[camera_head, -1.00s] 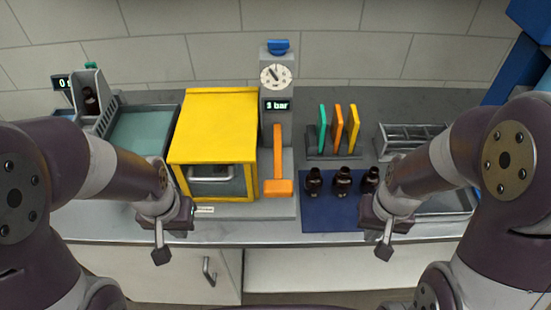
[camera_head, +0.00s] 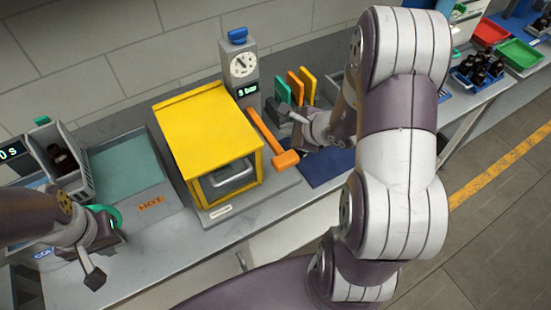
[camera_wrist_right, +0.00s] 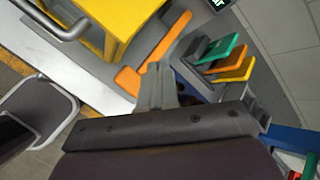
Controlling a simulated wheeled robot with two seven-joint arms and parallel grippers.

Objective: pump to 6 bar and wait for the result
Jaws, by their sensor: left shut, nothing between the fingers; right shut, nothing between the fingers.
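The pump's orange lever (camera_head: 268,135) slopes down beside the yellow chamber (camera_head: 208,135), ending in a thick orange grip (camera_head: 285,160). Above it are a white dial gauge (camera_head: 242,64), a blue knob (camera_head: 238,36) and a small bar display (camera_head: 247,90), whose digit is too blurred to be sure of. My right gripper (camera_head: 296,117) is shut and empty, just right of the lever; in the right wrist view its fingertips (camera_wrist_right: 160,72) lie close to the orange lever (camera_wrist_right: 155,60). Contact is unclear. My left gripper (camera_head: 94,277) is shut and empty over the front left bench edge.
Green, orange and yellow upright plates (camera_head: 296,88) stand behind my right gripper. A blue mat (camera_head: 325,168) is partly hidden by my right arm. A teal-surfaced tray marked HOT (camera_head: 125,168) and a grey holder with a dark bottle (camera_head: 62,160) are at left.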

